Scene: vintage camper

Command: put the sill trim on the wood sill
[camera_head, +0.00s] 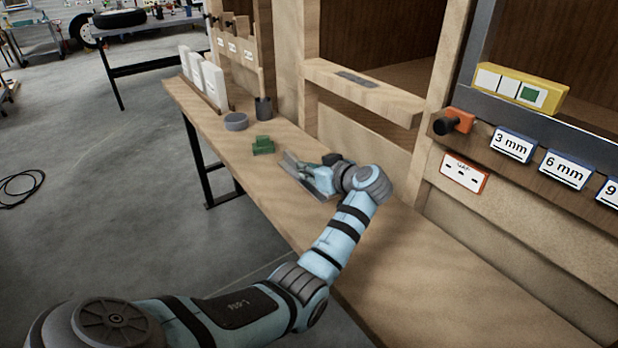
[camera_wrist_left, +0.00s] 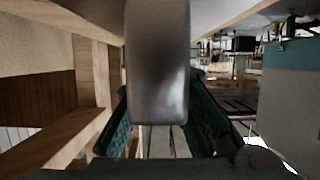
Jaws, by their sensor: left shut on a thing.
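The sill trim, a grey metal strip (camera_head: 297,171), is at my left gripper (camera_head: 318,177), low over or on the workbench. In the left wrist view the trim (camera_wrist_left: 158,65) shows as a shiny grey bar between the two dark fingers. The left gripper is shut on it. The head view does not show clearly whether the trim touches the bench. The wood sill (camera_head: 388,100) is a pale ledge across the opening, behind and above the gripper. A flat dark grey patch (camera_head: 357,79) lies on its top. My right gripper is not in view.
A green block (camera_head: 263,145), a grey round dish (camera_head: 236,121) and a dark cup (camera_head: 263,107) stand on the workbench (camera_head: 440,270) beyond the gripper. White panels (camera_head: 205,77) stand at its far end. An orange clamp with a black knob (camera_head: 454,121) juts out at right. The near bench is clear.

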